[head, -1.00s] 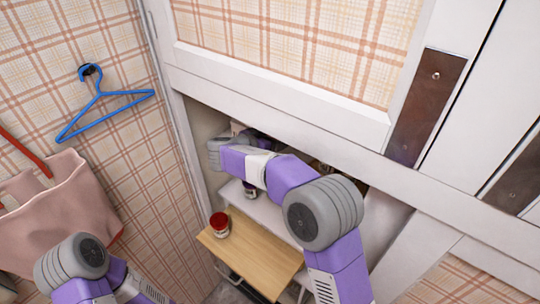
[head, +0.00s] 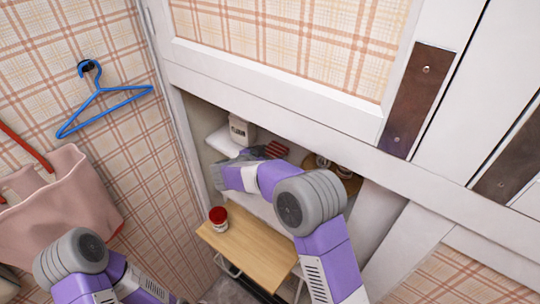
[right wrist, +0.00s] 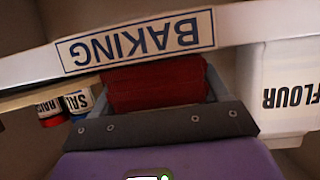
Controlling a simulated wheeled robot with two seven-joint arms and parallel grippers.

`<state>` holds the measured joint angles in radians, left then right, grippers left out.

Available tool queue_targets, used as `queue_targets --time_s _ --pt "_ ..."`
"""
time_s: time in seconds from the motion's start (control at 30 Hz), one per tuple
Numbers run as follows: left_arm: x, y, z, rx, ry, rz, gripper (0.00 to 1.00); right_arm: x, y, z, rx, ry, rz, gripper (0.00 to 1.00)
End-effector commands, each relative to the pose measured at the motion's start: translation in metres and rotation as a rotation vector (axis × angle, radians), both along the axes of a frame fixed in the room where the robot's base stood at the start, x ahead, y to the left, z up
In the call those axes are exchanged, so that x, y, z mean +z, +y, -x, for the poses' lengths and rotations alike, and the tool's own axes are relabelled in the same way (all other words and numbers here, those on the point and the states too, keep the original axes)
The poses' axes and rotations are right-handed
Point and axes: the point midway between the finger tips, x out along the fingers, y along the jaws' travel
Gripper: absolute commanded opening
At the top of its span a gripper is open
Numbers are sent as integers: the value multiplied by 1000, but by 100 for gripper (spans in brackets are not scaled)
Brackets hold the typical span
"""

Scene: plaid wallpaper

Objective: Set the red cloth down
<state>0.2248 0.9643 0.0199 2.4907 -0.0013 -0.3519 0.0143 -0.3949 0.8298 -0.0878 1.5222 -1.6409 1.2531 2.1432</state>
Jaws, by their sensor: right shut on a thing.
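The red cloth (head: 277,149) shows as a small dark red striped patch inside the cupboard in the head view. In the right wrist view the red cloth (right wrist: 153,86) looks like a folded bundle between the two fingers. My right gripper (right wrist: 160,92) is shut on it, just by the shelf edge labelled BAKING (right wrist: 135,42). In the head view my right gripper (head: 266,153) is partly hidden by its own wrist. Whether the cloth touches a shelf cannot be told. My left arm shows at the lower left, but its gripper is out of view.
A white flour container (right wrist: 278,88) stands close beside the gripper; it also shows in the head view (head: 240,131). A red-lidded jar (head: 218,217) stands on a wooden board (head: 245,248) below. A white cupboard frame (head: 280,110) crosses above my right arm. A blue hanger (head: 98,100) hangs left.

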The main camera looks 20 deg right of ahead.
Motion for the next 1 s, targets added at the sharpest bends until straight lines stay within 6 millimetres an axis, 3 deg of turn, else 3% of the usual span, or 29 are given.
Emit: queue_targets --time_s 0.1,0.13,0.3,0.73,1.0 --pt "-6 0 0 0 0 0 100 -3 0 0 0 -1 1 39" --pt "-6 0 0 0 0 0 100 -3 0 0 0 0 0 75" --pt "-4 0 0 0 0 0 100 -2 0 0 0 0 0 99" --pt "6 0 0 0 0 0 100 4 0 0 -1 2 0 99" --pt "-9 0 0 0 0 0 100 23 45 34 5 -2 0 99"
